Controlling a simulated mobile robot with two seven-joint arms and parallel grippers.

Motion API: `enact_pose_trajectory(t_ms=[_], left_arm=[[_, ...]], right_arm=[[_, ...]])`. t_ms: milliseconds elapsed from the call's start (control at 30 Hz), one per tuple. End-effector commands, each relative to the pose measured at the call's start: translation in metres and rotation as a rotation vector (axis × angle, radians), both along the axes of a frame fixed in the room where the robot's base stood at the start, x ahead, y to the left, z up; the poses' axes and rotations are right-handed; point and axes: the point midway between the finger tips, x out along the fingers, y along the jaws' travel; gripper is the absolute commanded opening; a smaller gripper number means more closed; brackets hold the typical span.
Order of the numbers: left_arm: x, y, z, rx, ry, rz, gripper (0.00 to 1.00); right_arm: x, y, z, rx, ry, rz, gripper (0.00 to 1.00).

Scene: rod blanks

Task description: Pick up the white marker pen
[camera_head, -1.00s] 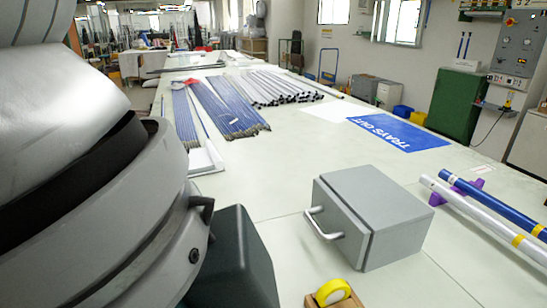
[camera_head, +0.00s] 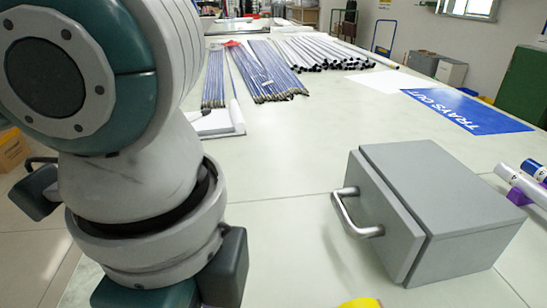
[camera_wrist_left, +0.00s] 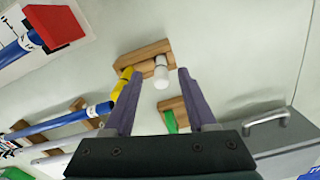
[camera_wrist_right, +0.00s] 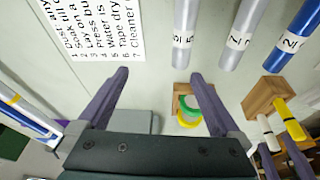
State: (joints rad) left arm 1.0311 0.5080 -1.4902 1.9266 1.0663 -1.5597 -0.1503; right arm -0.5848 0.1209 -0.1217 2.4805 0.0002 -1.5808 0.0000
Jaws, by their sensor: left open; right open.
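The white marker pen (camera_wrist_left: 161,72) stands in a wooden holder (camera_wrist_left: 138,58) beside a yellow marker (camera_wrist_left: 122,82) in the left wrist view. My left gripper (camera_wrist_left: 157,74) is open, with its purple fingers on either side of the white pen's line of sight; I cannot tell how far off the pen is. The white pen (camera_wrist_right: 268,134) and yellow marker (camera_wrist_right: 290,122) also show in the right wrist view, near purple fingers at the lower right. My right gripper (camera_wrist_right: 159,73) is open and empty. In the head view the holder and both sets of fingertips are hidden or out of frame.
A grey box with a handle (camera_head: 440,205) stands on the table. Yellow tape (camera_head: 360,302) sits at the bottom edge. A wooden holder with green and yellow tape (camera_wrist_right: 178,92) is near the right gripper.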

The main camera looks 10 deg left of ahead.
Motion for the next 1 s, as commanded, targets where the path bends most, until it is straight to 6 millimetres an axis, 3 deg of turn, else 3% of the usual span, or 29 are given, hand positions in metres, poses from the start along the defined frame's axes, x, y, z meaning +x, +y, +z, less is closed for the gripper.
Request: enact_pose_trajectory(t_ms=[100,367,867,1000], left_arm=[[0.0,-0.0003,-0.0145,0.0,0.001,-0.001,0.57],[0.0003,-0.0006,-0.0165,-0.001,-0.001,-0.001,0.57],[0.0002,-0.0006,-0.0162,-0.001,-0.001,-0.001,0.01],[0.0002,-0.0006,-0.0161,-0.001,-0.001,-0.001,0.0]], right_arm=[[0.0008,-0.0001,-0.004,0.0,-0.002,-0.001,1.0],[0.0017,-0.0002,-0.0031,0.0,-0.004,-0.001,1.0],[0.002,-0.0005,-0.003,0.0,-0.005,-0.002,1.0],[0.0021,-0.0005,-0.003,0.0,-0.005,-0.003,1.0]])
